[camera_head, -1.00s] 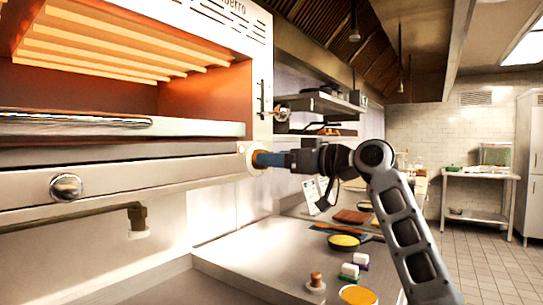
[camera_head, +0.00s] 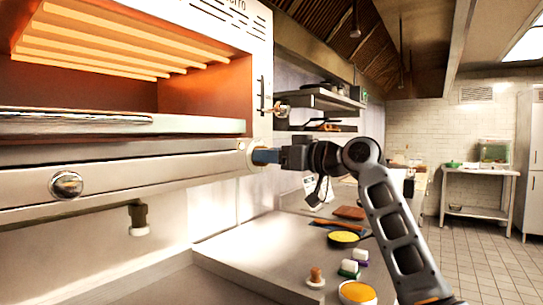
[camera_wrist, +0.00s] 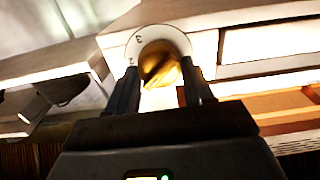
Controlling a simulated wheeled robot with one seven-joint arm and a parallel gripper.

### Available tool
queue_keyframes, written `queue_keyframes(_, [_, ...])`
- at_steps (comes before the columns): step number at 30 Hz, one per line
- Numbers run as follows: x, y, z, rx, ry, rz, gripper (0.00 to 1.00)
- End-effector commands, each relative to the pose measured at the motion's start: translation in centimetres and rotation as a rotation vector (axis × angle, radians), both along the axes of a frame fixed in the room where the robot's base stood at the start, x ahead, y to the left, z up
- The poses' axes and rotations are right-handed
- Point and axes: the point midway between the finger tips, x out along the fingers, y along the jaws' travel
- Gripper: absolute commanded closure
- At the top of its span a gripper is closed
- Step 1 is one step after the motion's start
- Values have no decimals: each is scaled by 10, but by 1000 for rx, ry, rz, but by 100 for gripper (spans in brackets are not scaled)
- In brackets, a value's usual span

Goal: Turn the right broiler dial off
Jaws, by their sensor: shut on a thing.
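The broiler (camera_head: 120,170) fills the left of the head view, its heating bars glowing orange. Its right dial, on the right end of the front rail, is mostly hidden by my gripper in the head view. In the wrist view the dial (camera_wrist: 158,66) is a brass knob in a pale round plate with dark marks. My gripper (camera_head: 262,157) reaches it from the right, and its two dark fingers (camera_wrist: 158,92) are shut on the knob from both sides. The left dial (camera_head: 66,185) is a round metal knob, untouched. The dial's exact setting cannot be read.
The steel counter (camera_head: 240,262) below holds a yellow-filled pan (camera_head: 343,238), a bowl of orange food (camera_head: 357,292), small blocks and a wooden-topped press (camera_head: 316,277). A shelf (camera_head: 325,98) stands behind my arm. The tiled floor at right is clear.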

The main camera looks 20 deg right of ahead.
Motion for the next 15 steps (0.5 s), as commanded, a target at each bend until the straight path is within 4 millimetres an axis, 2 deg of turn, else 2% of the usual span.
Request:
queue_keyframes(3, [0,0,0,0,0,1,79])
queue_keyframes(15, [0,1,-4,-83,-61,1,79])
